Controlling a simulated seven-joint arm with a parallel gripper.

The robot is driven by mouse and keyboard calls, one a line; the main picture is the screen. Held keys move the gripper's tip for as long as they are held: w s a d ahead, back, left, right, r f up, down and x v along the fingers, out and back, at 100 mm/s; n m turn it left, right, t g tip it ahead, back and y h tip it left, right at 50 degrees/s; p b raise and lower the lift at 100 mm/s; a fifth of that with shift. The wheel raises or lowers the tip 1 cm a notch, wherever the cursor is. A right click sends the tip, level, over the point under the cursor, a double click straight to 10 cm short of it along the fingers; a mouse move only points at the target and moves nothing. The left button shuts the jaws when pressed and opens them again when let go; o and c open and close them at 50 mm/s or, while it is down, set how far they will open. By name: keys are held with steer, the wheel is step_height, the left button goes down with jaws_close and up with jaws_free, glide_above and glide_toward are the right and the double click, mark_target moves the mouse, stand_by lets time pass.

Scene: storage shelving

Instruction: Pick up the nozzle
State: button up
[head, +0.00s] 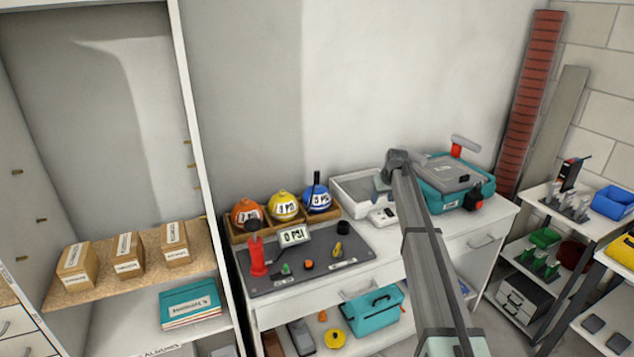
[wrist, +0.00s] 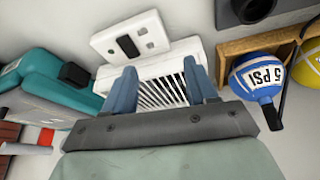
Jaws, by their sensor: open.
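I cannot tell for sure which thing is the nozzle. Small parts lie on the dark grey mat (head: 335,262) on the white bench: a green piece (head: 285,268), an orange and black piece (head: 309,265), and a yellow piece (head: 337,249). A red pump (head: 257,255) and a "0 PSI" gauge (head: 293,236) are also on the mat. My gripper (head: 382,183) is above the white tray at the back of the bench, right of the mat. In the wrist view my gripper (wrist: 160,88) is open, with nothing between its fingers.
Orange (head: 246,212), yellow (head: 283,205) and blue (head: 317,197) balls sit in a wooden holder behind the mat. A white tray (head: 345,197), a white device (head: 383,215) and a teal case (head: 445,198) stand to its right. A black cylinder (head: 342,228) is on the mat.

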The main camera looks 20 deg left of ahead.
mark_target(318, 172)
steer(key=a+r+n+y, duration=0.1)
steer(key=a+r, duration=0.6)
steer(key=a, duration=0.4)
steer(key=a+r+n, duration=0.2)
steer(key=a+r, duration=0.6)
steer(key=a, duration=0.4)
steer(key=shift+g, duration=0.4)
steer(key=x, duration=1.3)
steer(key=shift+s+a+f, duration=0.1)
steer(key=shift+a+f, duration=0.1)
steer(key=shift+f, duration=0.2)
jaws_close()
